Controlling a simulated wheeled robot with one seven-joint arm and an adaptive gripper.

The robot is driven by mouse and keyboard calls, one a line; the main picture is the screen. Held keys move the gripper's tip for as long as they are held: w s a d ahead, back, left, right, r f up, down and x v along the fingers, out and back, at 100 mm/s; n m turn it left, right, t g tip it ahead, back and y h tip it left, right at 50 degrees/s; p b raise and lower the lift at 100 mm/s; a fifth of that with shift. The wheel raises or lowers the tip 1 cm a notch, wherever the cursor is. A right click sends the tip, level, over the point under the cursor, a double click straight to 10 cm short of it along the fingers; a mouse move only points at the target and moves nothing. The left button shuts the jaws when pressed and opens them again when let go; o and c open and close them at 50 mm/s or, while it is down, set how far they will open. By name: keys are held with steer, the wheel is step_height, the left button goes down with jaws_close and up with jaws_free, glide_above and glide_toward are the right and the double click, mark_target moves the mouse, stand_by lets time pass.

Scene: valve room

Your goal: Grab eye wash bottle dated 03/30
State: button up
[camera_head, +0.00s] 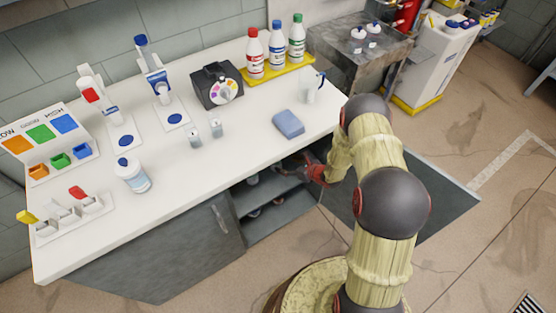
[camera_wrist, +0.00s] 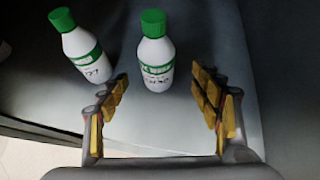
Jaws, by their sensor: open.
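In the wrist view are two white bottles with green caps and green-banded labels, standing on a grey cabinet surface. The right bottle (camera_wrist: 156,55) stands between and just beyond the fingers of my gripper (camera_wrist: 160,82). The left bottle (camera_wrist: 82,45) looks tilted in the picture and is behind the left finger's tip. The small print on both labels is too blurred to read a date. My gripper is open and holds nothing. In the head view my arm reaches into the open cabinet (camera_head: 283,213) under the counter, and the gripper is mostly hidden there.
The white counter (camera_head: 240,150) is just above my gripper. An open door (camera_head: 440,190) stands to the right of my arm, and a shut door (camera_head: 200,245) is at the left. On the counter are a blue sponge (camera_head: 288,124) and a yellow tray (camera_head: 275,75) with three bottles.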

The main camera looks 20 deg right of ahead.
mark_target(280, 162)
steer(key=b+x, duration=0.3)
steer(key=x, duration=0.3)
steer(key=shift+w+a+f, duration=0.1)
steer(key=shift+w+a, duration=0.1)
steer(key=shift+a, duration=0.15)
steer(key=shift+c, duration=0.7)
steer(key=c, duration=1.3)
